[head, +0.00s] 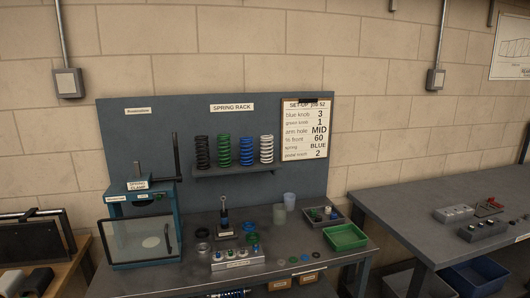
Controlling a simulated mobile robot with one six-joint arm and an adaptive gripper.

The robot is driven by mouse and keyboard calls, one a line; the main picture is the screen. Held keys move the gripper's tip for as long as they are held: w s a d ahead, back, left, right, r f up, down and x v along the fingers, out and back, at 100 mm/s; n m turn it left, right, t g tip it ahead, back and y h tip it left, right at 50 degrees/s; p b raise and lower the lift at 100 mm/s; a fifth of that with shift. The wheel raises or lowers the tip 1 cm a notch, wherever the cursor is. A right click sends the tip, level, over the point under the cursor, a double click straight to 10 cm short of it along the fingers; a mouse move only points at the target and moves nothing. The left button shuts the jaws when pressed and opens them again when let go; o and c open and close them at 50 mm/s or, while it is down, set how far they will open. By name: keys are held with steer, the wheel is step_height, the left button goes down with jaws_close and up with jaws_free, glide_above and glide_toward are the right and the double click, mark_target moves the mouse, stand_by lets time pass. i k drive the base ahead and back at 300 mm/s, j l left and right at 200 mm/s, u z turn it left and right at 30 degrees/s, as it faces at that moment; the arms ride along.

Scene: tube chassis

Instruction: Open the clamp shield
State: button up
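The spring clamp (137,185) is a teal box-like station at the left end of the grey bench. Its shield (125,235) is a clear panel in a dark frame, with a dark upright handle (168,237) near its right edge. The shield stands across the lower front of the clamp and looks shut. A pale round plate shows through it. A tall black lever (176,157) rises at the clamp's right side. My gripper is not in view.
Coil springs (224,151) stand on the back panel's shelf. Small parts, cups (290,200) and a green tray (345,237) crowd the bench right of the clamp. A wooden table (55,272) with dark frames is close on the left. Another grey table (400,200) stands right.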

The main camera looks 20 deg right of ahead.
mark_target(99, 223)
steer(key=j, duration=0.65)
steer(key=i+j, duration=0.1)
steer(key=j, duration=0.6)
